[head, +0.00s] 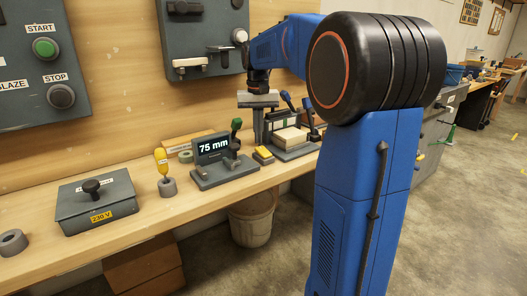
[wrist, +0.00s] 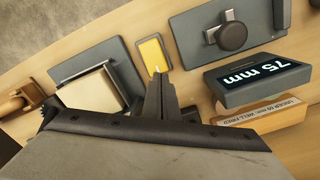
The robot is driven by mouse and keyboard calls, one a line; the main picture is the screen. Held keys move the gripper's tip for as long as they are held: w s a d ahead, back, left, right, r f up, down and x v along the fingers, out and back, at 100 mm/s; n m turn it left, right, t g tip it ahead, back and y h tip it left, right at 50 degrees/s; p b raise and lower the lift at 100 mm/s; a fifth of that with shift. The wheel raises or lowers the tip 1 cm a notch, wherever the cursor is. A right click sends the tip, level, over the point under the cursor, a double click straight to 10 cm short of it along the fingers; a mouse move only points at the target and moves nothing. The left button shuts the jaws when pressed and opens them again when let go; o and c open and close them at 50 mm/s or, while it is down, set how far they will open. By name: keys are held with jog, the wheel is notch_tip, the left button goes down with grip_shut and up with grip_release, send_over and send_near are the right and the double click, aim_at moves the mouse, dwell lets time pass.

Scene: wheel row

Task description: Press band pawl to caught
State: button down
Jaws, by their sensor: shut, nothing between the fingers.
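I cannot tell for certain which part is the band pawl; no label naming it is readable. A wall panel above the bench carries a pale latch-like bar (head: 191,66) and small knobs. On the bench, a grey base with a green-tipped lever (head: 236,125) stands beside a display reading 75 mm (head: 212,148). My gripper (head: 260,138) points down over the bench, right of that display. In the wrist view my gripper (wrist: 160,80) is shut and empty. Its fingertips appear near a yellow pad (wrist: 153,54); whether they touch it cannot be told.
A clamp fixture with a cream block (head: 290,137) and blue-handled levers (head: 287,99) stands close right of my gripper. A grey 230 V box (head: 95,205), a yellow-handled tool (head: 161,160) and a grey ring (head: 12,242) stand left. The bench front between them is partly clear.

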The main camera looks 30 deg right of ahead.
jog(key=shift+f, duration=1)
jog(key=shift+r, duration=0.2)
jog(key=shift+w, duration=0.1)
jog(key=shift+w+a+r, duration=0.1)
jog(key=shift+w+r, duration=0.05)
jog(key=shift+w, duration=1.3)
jog(key=shift+w+r, duration=0.15)
jog(key=shift+w, duration=1.3)
jog(key=shift+r, duration=0.1)
notch_tip(320, 180, up, 8)
